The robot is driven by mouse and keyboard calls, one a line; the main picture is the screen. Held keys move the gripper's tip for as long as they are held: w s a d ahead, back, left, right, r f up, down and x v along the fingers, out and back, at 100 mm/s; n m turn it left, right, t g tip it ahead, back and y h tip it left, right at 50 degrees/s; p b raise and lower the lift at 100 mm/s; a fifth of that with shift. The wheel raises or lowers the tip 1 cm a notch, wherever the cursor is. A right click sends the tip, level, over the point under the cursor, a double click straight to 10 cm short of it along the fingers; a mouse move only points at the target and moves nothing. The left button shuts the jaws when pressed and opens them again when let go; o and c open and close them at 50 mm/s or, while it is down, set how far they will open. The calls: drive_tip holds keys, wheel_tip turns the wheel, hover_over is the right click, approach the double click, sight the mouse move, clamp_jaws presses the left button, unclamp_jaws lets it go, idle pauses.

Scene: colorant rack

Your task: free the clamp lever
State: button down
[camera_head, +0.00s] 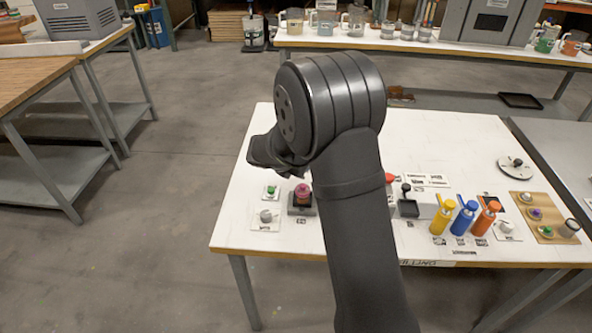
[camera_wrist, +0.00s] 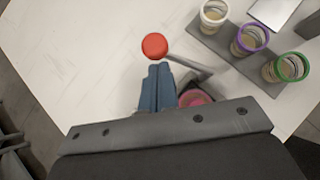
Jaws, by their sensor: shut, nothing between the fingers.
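In the wrist view a red ball knob (camera_wrist: 154,46) lies just beyond my fingertips, with a small gap in the picture. A grey bar (camera_wrist: 192,66), which looks like the lever's arm, runs from near the knob down to the right. Whether they join is hard to see. My gripper (camera_wrist: 157,68) is shut and empty, its blue-grey fingers together. A pink round part (camera_wrist: 196,98) shows beside the fingers, partly hidden by my gripper body. In the head view my arm covers the middle of the table, and I cannot make out the lever there.
Cups with white (camera_wrist: 214,14), purple (camera_wrist: 250,38) and green (camera_wrist: 285,67) rims stand in a grey rack at upper right of the wrist view. In the head view yellow (camera_head: 442,214), blue (camera_head: 465,217) and orange (camera_head: 486,217) bottles stand right of my arm. The table's far left is clear.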

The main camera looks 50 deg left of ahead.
drive_tip(key=shift+w, duration=0.1)
idle(0.3)
drive_tip(key=w+m+h, duration=0.1)
drive_tip(key=m+h, duration=0.1)
drive_tip(key=m, duration=0.1)
drive_tip(key=shift+w, duration=0.2)
drive_tip(key=shift+a, duration=0.1)
drive_tip(key=s+f+v, duration=0.2)
drive_tip(key=v, duration=1.1)
drive_tip(key=shift+w+a, duration=0.1)
